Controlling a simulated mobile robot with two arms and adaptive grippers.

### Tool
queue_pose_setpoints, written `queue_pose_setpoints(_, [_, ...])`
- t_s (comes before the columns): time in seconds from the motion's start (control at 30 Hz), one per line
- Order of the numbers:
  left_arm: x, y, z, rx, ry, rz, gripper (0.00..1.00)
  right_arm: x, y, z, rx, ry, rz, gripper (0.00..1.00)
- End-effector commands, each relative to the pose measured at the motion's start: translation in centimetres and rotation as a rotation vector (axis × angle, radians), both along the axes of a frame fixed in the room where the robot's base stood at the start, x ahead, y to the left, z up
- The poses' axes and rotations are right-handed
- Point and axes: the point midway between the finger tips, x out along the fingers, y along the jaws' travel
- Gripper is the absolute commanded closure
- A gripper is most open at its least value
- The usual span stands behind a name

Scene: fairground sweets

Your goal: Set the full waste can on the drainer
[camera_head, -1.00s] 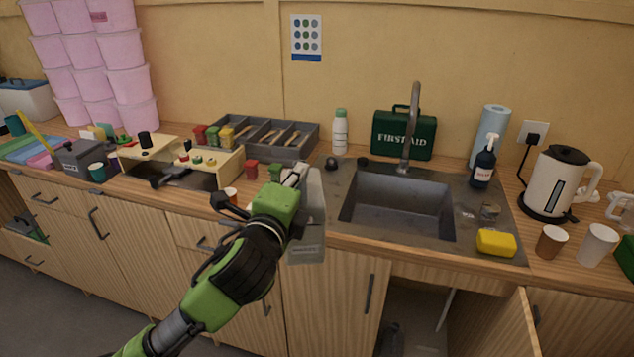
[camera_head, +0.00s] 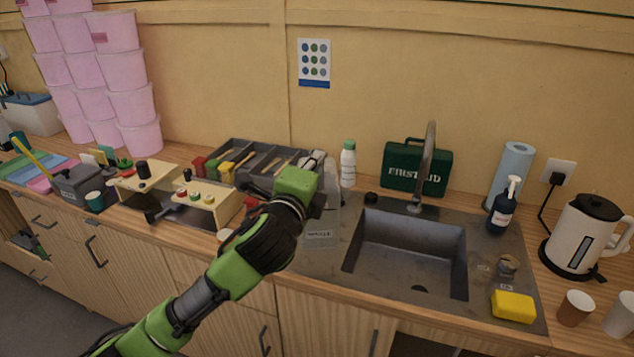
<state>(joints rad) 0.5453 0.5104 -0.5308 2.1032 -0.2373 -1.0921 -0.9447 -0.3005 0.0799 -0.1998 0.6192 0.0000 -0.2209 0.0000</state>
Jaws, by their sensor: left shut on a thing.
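The can is in front of the flat grey strip of the sink top (camera_head: 350,222), left of the basin, which I take as the drainer. I cannot tell whether its bottom touches the surface. What is inside the can does not show clearly. My right gripper is out of view.
The sink basin (camera_head: 410,250) and tap (camera_head: 428,165) are to the right. A white bottle (camera_head: 348,165) stands just behind the can, and a green first aid case (camera_head: 415,168) further back. A grey cutlery tray (camera_head: 285,165) is at the left. A yellow sponge (camera_head: 513,307) lies at front right.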

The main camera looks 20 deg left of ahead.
Motion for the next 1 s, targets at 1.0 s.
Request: queue_pose_setpoints(1.0, [11.1,1.9,-8.7,-0.002,-0.01,-0.002,1.0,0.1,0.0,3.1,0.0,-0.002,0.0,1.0])
